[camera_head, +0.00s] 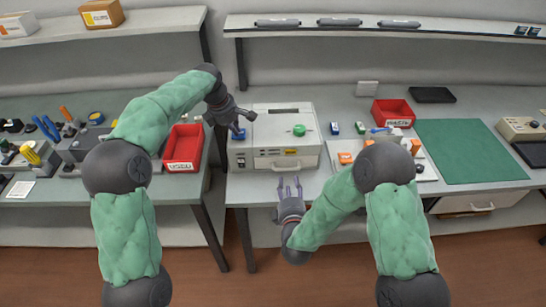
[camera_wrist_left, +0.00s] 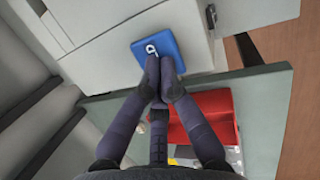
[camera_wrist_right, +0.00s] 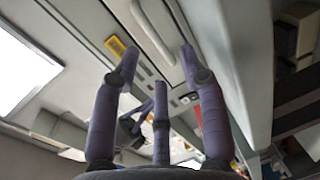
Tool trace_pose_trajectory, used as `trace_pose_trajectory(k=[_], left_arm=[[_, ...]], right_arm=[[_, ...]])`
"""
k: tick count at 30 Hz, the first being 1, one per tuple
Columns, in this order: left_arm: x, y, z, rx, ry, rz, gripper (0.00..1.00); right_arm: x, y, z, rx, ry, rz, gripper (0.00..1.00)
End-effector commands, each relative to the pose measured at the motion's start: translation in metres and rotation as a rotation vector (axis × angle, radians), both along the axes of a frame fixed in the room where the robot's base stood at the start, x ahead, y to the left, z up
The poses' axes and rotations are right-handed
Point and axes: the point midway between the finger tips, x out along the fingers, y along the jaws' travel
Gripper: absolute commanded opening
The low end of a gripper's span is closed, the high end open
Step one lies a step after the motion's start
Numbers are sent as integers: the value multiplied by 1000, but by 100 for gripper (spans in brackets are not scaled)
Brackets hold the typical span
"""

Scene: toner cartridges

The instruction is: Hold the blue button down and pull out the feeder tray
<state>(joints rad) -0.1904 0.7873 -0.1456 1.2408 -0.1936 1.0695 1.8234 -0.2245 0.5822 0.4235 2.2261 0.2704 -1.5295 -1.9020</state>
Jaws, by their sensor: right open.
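The white machine (camera_head: 270,122) stands on the bench, with a blue button (camera_head: 238,134) at its left and a green knob on top. The feeder tray front (camera_head: 287,163) is low on the machine and carries a pale handle. My left gripper (camera_head: 243,119) is at the blue button. In the left wrist view its fingertips (camera_wrist_left: 160,68) are together over the lower edge of the blue button (camera_wrist_left: 185,38); I cannot tell how far it is pressed. My right gripper (camera_head: 290,183) is open and empty in front of the tray. The handle (camera_wrist_right: 153,30) lies ahead of its fingers in the right wrist view.
A red bin (camera_head: 183,147) stands left of the machine, across a gap between benches. To the right are a white tray (camera_head: 428,170) with orange parts, another red bin (camera_head: 393,112) and a green mat (camera_head: 465,150). A shelf (camera_head: 400,27) runs above.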

Motion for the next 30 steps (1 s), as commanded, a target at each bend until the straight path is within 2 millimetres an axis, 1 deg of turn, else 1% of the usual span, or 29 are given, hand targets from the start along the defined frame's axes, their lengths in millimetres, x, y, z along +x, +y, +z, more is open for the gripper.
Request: trace_pose_trajectory(k=[1,3,9,13,16,20,23,30], left_arm=[[-1,0,-3,2,7,-2,0],[-1,0,-3,2,7,-2,0],[-1,0,-3,2,7,-2,0],[-1,0,-3,2,8,-1,0],[-1,0,-3,2,8,-2,0],[-1,0,-4,2,8,-1,0],[-1,0,-4,2,8,-2,0],[-1,0,-3,2,8,-2,0]], right_arm=[[-6,1,6,0,5,3,43],[-15,1,12,-1,19,2,43],[-38,1,22,-1,53,1,43],[-48,0,24,-1,69,1,43],[-50,0,25,-1,75,0,43],[-43,-1,23,-1,78,-1,43],[-29,-1,20,-1,77,-2,43],[14,-1,10,0,77,-2,43]])
